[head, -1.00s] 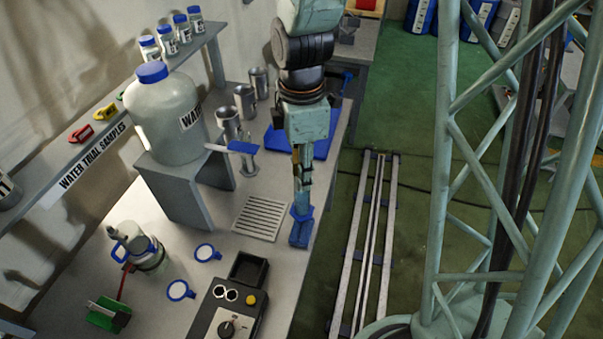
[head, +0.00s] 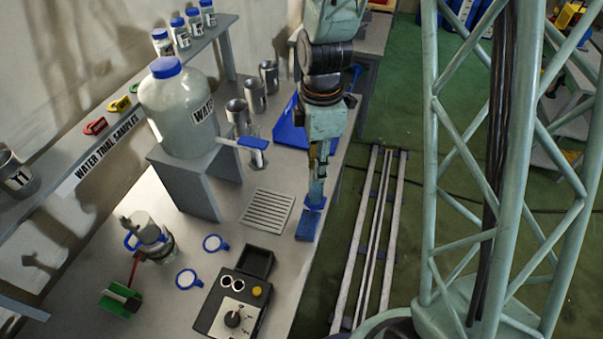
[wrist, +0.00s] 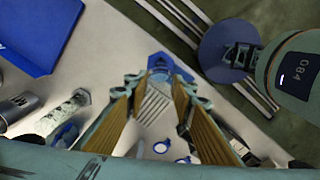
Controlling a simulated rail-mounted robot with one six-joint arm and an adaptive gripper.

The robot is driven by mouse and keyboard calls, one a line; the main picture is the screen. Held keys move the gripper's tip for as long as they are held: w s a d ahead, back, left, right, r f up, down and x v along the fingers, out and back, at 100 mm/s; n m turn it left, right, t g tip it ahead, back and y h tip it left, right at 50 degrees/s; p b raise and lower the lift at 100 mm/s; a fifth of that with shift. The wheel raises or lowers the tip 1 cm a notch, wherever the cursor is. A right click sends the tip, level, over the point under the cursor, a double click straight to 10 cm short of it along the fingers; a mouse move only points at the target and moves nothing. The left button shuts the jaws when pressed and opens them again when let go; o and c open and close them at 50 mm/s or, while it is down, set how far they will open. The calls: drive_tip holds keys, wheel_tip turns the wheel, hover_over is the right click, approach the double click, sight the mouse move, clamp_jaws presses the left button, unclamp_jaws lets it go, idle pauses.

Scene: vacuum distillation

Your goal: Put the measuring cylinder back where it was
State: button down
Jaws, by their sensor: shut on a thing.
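My gripper (head: 316,182) points down over the right edge of the bench. Its jaws are shut on the measuring cylinder, whose clear body hardly shows between the fingers. A blue part of the cylinder (head: 315,203) shows just below the fingertips. A blue block-like piece (head: 307,226) lies below that, near the bench edge; I cannot tell whether it is the cylinder's foot or a separate thing. In the wrist view my gripper (wrist: 158,98) has gold-padded fingers, with a blue angular part (wrist: 168,66) beyond them. I cannot tell whether the cylinder touches the bench.
A slotted drain plate (head: 267,208) lies left of my gripper. A large blue-capped bottle (head: 180,108) stands on a grey stand, with a blue-handled tap (head: 251,143). A control box (head: 232,305) is at the front. A blue tray (head: 291,128) and metal beakers (head: 254,94) are behind.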

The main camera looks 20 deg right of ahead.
drive_tip(key=shift+w+d+f, duration=0.15)
drive_tip(key=shift+d+f, duration=0.05)
drive_tip(key=shift+w, duration=0.15)
idle(0.3)
drive_tip(key=w+f+p, duration=0.1)
drive_tip(key=w+p, duration=0.1)
drive_tip(key=w, duration=1.3)
drive_tip(key=shift+a+f, duration=0.15)
drive_tip(key=shift+w+f+p, duration=0.2)
drive_tip(key=shift+f, duration=0.7)
drive_tip(key=shift+w+f+p, duration=0.15)
drive_tip(key=shift+f, duration=0.9)
drive_tip(key=c, duration=2.2)
unclamp_jaws()
